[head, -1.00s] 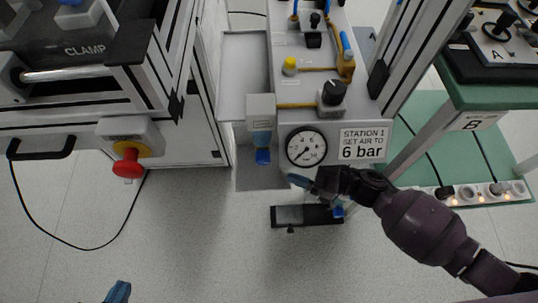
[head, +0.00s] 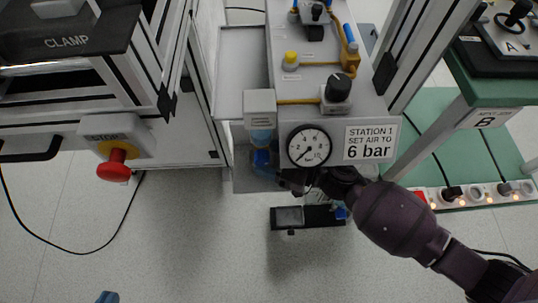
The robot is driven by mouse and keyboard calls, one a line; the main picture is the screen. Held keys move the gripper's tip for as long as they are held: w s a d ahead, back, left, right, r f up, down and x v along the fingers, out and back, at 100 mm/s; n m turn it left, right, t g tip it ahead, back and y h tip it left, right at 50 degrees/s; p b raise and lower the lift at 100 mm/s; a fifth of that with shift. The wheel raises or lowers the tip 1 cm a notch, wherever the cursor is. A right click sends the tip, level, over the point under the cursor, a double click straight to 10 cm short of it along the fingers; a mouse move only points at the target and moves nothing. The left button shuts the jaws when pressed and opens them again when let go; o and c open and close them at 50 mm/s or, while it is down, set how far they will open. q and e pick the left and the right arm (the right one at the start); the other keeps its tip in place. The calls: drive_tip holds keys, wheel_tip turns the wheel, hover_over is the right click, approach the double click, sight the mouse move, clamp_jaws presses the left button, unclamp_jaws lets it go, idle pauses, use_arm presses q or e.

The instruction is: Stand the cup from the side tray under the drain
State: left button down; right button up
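The drain is the blue lower end (head: 262,157) of the clear bowl (head: 261,137) under a grey block, left of the gauge. My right gripper (head: 268,172) reaches in from the right, just below the gauge, with its bluish fingers at and under the drain. The fingers, drain and anything between them overlap, so I cannot make out a cup there or how far the fingers are apart. A grey tray (head: 243,70) left of the panel looks empty. Only a blue tip of my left gripper (head: 107,297) shows at the bottom edge, away from the drain.
The station panel with a gauge (head: 309,147) and a "6 bar" label stands above my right wrist. A red stop button (head: 115,166) juts out at left. A dark flat thing (head: 307,218) lies low below the wrist. A power strip (head: 470,196) is at right.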

drive_tip(key=shift+f, duration=0.1)
drive_tip(key=o, duration=0.9)
use_arm(q)
drive_tip(key=shift+w, duration=0.1)
use_arm(e)
drive_tip(key=shift+d, duration=0.25)
use_arm(q)
drive_tip(key=shift+d+m+g+p, duration=0.3)
drive_tip(key=shift+g+p, duration=0.2)
drive_tip(key=shift+p, duration=0.65)
use_arm(e)
drive_tip(key=shift+v, duration=5.8)
